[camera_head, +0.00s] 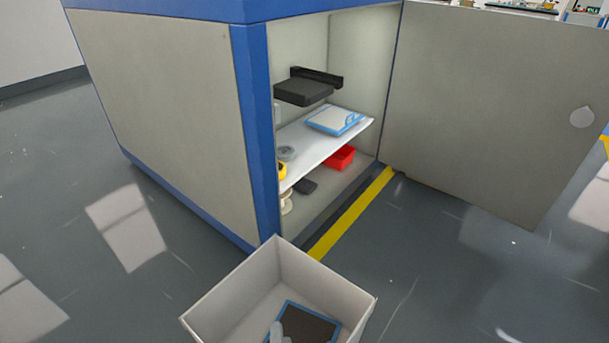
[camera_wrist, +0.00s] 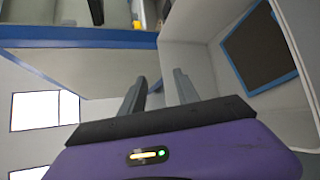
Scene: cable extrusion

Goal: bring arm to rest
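My gripper (camera_wrist: 160,76) shows in the wrist view with its two dark fingers apart and nothing between them. It is beside the light grey open bin (camera_wrist: 190,50), whose wall fills the right of that view. The bin also shows at the bottom of the head view (camera_head: 232,303). In it lies a dark flat panel with a blue rim (camera_head: 309,325), also in the wrist view (camera_wrist: 258,48). A small grey rounded shape (camera_head: 278,331) shows at the panel's left; I cannot tell what it is.
A blue-edged cabinet (camera_head: 165,110) stands open behind the bin, its door (camera_head: 490,110) swung right. Inside are a shelf (camera_head: 318,140), a blue-and-white flat item (camera_head: 335,120), a black bracket (camera_head: 305,90) and a red bin (camera_head: 340,158). Floor is clear at left and right.

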